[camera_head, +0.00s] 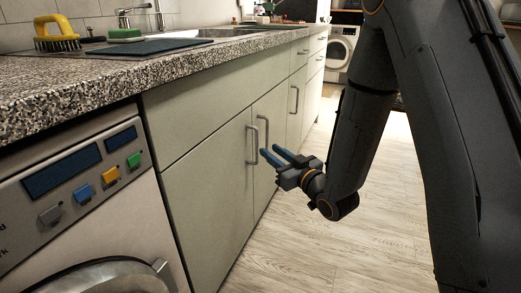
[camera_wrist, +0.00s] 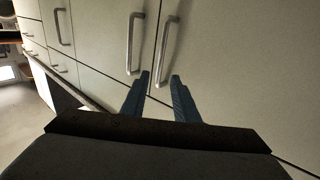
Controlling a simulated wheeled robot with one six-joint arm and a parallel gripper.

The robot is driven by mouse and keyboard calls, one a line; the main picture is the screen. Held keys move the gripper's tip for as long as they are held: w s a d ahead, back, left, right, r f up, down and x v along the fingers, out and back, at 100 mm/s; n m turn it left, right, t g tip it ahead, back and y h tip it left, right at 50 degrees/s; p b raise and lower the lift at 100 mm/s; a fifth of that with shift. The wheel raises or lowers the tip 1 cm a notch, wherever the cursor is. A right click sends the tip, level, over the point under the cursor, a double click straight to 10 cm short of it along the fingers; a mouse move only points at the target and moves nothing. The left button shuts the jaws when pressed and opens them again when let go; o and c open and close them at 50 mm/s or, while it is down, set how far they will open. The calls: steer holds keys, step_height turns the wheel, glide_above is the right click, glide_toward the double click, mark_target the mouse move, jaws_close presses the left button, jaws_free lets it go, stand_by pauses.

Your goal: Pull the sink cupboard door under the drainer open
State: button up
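Two pale grey-green cupboard doors stand side by side under the speckled worktop, below the sink (camera_head: 205,34). The near door (camera_head: 205,195) has an upright metal bar handle (camera_head: 253,146) by its right edge. The far door (camera_head: 268,112) has a similar handle (camera_head: 265,128) close by. Both doors look shut. My gripper (camera_head: 269,150) is open and empty, with blue fingers pointing at the doors. In the wrist view my fingertips (camera_wrist: 160,75) are spread near the lower end of the near door's handle (camera_wrist: 165,50). The far door's handle (camera_wrist: 134,43) is to its left. I see no grip on either.
A washing machine (camera_head: 85,205) stands left of the doors. More cupboards and drawers continue right, with another handle (camera_head: 294,99). A yellow brush (camera_head: 57,36), a green sponge (camera_head: 125,35) and a dark mat (camera_head: 150,47) lie on the worktop. The wooden floor (camera_head: 310,235) is clear.

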steer(key=b+x, duration=0.2)
steer(key=x, duration=0.5)
steer(key=shift+w+a, duration=0.1)
steer(key=shift+a, duration=0.05)
jaws_close()
